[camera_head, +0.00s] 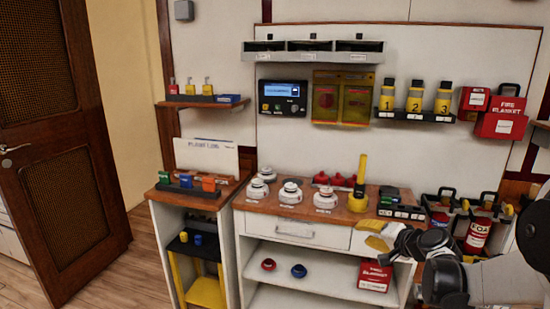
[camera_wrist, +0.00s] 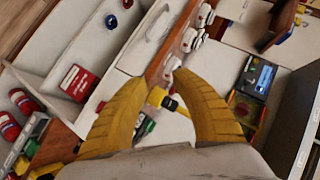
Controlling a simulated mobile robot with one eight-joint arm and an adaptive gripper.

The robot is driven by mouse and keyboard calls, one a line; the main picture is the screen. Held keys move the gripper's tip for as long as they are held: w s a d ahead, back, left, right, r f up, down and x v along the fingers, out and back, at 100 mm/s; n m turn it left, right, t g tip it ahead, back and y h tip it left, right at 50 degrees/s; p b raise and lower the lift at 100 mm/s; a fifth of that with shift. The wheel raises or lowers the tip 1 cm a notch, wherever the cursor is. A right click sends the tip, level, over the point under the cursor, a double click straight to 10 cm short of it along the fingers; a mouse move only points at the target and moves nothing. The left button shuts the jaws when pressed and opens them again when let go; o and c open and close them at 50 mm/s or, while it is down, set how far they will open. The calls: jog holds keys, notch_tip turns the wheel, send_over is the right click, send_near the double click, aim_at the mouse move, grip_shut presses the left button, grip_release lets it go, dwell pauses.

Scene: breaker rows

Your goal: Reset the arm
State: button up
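My gripper (camera_head: 374,234) shows at the lower right in the head view, with yellow fingers near the front edge of the wooden counter (camera_head: 262,207). In the wrist view its two curved yellow fingers (camera_wrist: 160,80) stand apart, with nothing held between them. A yellow and black upright tool (camera_head: 359,183) stands on the counter just behind the gripper in the head view. My grey and black arm reaches in from the right edge. I cannot tell the exact gap between fingers and counter.
White round detectors (camera_head: 290,192) and red ones stand on the counter. Red extinguishers (camera_head: 478,234) stand at the right. A red box (camera_head: 374,276) lies on the lower shelf. A control panel (camera_head: 283,97) and numbered yellow bottles (camera_head: 415,96) are on the wall. Floor at left is clear.

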jog(key=s+a+r+n+g+h, duration=0.1)
jog(key=s+a+r+n, duration=0.15)
jog(key=s, duration=0.55)
jog(key=s+a+r+n+g+h, duration=0.1)
jog(key=s+a+g, duration=0.1)
jog(key=s+a, duration=0.35)
jog(key=s+a+r+n+g, duration=0.1)
jog(key=s+n, duration=0.1)
jog(key=s, duration=0.8)
jog(key=s+f+n+h, duration=0.2)
jog(key=s, duration=0.8)
jog(key=shift+s+d+f+n+g, duration=0.25)
jog(key=shift+d+n+g, duration=0.1)
jog(key=shift+d, duration=0.1)
